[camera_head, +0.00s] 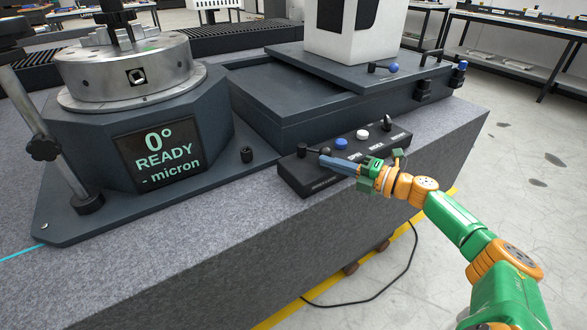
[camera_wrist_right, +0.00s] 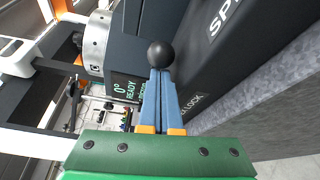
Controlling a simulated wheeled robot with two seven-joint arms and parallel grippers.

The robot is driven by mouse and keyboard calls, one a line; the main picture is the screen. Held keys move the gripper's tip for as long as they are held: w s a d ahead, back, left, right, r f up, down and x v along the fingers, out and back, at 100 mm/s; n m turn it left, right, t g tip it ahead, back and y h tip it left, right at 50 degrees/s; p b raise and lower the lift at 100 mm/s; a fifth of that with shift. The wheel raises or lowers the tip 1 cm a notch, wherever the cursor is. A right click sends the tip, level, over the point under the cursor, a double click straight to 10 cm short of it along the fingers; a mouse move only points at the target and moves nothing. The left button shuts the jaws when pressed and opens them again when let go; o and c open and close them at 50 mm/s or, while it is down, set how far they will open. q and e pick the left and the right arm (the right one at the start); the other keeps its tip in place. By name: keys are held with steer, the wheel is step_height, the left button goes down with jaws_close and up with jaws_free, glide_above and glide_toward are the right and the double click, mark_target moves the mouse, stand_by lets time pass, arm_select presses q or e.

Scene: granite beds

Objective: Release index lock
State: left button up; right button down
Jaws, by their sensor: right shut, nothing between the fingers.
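The black control box (camera_head: 322,187) lies on the granite bed in front of the rotary table. A small black lever (camera_head: 301,150) stands at its left end. In the right wrist view a black ball knob (camera_wrist_right: 160,53) shows right at my fingertips, beside lettering that ends in "LOCK" (camera_wrist_right: 189,104). My right gripper (camera_head: 324,159) is shut and empty, its blue fingers pressed together over the left part of the box. The tips look very close to the knob; I cannot tell if they touch. My left gripper is not in view.
The rotary table (camera_head: 128,75) has a screen (camera_head: 160,156) reading 0° READY, - micron. The box also carries a blue button (camera_head: 341,143), a white button (camera_head: 362,135) and a black toggle (camera_head: 387,123). A dark slide base (camera_head: 300,100) stands behind. Granite (camera_head: 240,235) in front is clear.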

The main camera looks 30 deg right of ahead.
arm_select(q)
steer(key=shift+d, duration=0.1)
arm_select(e)
steer(key=shift+w+d+r, duration=0.15)
steer(key=shift+d+r, duration=0.35)
steer(key=shift+r, duration=0.05)
steer(key=shift+s+f, duration=0.2)
steer(key=shift+s, duration=0.15)
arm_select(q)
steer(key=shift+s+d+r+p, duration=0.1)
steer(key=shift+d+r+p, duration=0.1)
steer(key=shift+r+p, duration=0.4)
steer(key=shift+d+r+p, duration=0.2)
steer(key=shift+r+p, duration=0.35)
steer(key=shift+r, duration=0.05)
arm_select(e)
steer(key=v, duration=0.6)
steer(key=shift+s+a+f, duration=0.15)
steer(key=shift+s+f, duration=0.1)
steer(key=shift+s, duration=0.05)
